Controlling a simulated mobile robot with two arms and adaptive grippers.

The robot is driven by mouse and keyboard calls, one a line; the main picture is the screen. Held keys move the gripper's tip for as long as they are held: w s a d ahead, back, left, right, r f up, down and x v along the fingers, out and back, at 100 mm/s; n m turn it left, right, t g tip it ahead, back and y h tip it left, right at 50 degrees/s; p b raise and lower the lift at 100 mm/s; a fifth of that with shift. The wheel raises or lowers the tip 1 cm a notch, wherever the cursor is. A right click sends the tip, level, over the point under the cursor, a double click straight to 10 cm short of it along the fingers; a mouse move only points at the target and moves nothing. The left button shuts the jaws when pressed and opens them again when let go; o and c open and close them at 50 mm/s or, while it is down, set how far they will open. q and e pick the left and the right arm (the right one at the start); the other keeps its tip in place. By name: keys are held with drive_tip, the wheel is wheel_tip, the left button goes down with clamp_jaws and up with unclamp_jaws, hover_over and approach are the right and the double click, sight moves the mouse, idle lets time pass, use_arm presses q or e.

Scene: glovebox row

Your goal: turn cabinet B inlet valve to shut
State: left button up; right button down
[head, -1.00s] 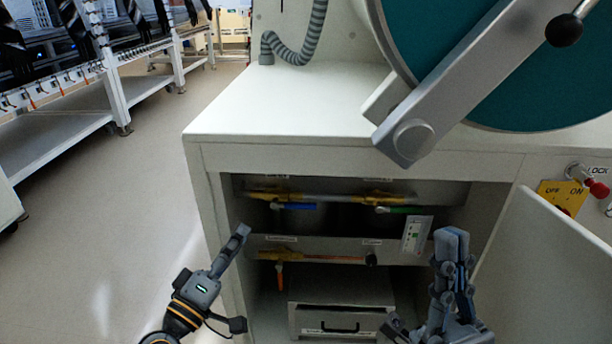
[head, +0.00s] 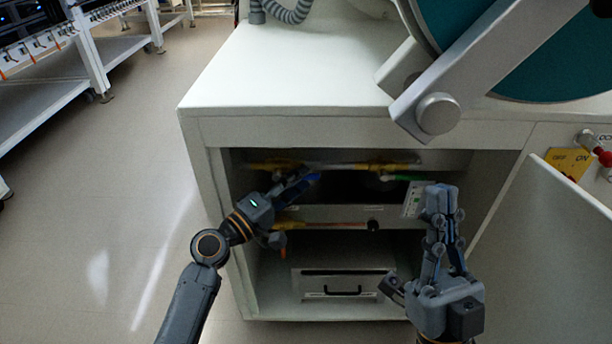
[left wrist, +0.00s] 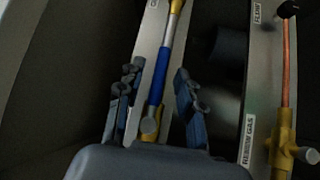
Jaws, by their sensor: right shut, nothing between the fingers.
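The blue valve handle (head: 314,177) is on the upper pipe inside the open cabinet bay, partly hidden by my left gripper. In the left wrist view the blue handle (left wrist: 160,75) lies lengthwise along the pipe. My left gripper (head: 300,180) reaches into the bay; its open fingers (left wrist: 160,70) stand on either side of the handle, with a gap on both sides. A green valve handle (head: 398,178) is further right on the same pipe. Which handle is the cabinet B inlet is not readable. My right gripper (head: 440,190) is shut and empty in front of the bay.
A lower panel carries a pipe with an orange lever (head: 279,240) and a black knob (head: 373,225). A drawer box (head: 342,285) is below. The open door (head: 545,250) stands at the right. The white worktop (head: 290,75) overhangs the bay. The floor at left is clear.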

use_arm(q)
drive_tip(key=shift+x, duration=1.3)
clamp_jaws()
